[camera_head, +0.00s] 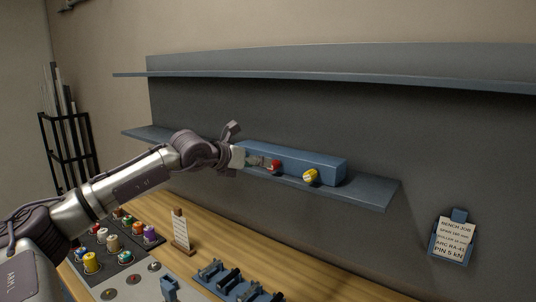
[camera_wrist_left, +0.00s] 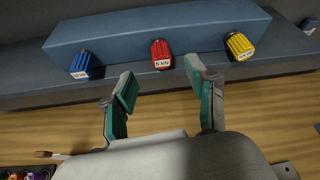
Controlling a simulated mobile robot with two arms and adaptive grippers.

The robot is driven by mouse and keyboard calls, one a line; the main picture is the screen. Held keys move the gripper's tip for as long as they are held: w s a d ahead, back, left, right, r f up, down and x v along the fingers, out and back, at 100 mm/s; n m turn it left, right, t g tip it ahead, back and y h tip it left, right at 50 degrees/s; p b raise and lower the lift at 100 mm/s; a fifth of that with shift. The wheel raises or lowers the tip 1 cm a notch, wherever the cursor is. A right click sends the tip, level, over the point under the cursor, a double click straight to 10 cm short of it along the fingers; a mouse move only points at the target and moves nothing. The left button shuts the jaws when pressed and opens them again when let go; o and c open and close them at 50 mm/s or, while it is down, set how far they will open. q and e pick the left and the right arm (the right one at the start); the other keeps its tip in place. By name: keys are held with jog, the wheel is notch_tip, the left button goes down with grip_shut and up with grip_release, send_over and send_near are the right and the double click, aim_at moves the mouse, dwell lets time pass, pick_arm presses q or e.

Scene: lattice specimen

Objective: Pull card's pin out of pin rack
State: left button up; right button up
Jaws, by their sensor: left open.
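The pin rack is a long blue block (camera_head: 312,160) on the lower grey shelf; its front also shows in the left wrist view (camera_wrist_left: 120,37). Three pins with ribbed heads stick out of it: blue (camera_wrist_left: 81,65), red labelled 5 kN (camera_wrist_left: 160,54), and yellow (camera_wrist_left: 239,46), which also shows in the head view (camera_head: 310,176). The card (camera_head: 455,239) on the wall at right reads PIN 5 kN. My left gripper (camera_wrist_left: 160,76) is open and empty, its green-padded fingers spread around the line to the red pin, with a gap before it. In the head view it hides the blue pin.
An upper shelf (camera_head: 340,82) runs above the rack. Below, the wooden bench (camera_head: 205,245) holds a tray of several coloured spools (camera_head: 91,263), a small upright sign (camera_head: 180,230) and dark blue fixtures (camera_head: 235,282). A black stand with rods is at far left.

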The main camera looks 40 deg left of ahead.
aim_at(278, 163)
pick_arm(q)
jog(key=shift+p+x, duration=1.55)
jog(key=shift+x, duration=1.6)
grip_shut()
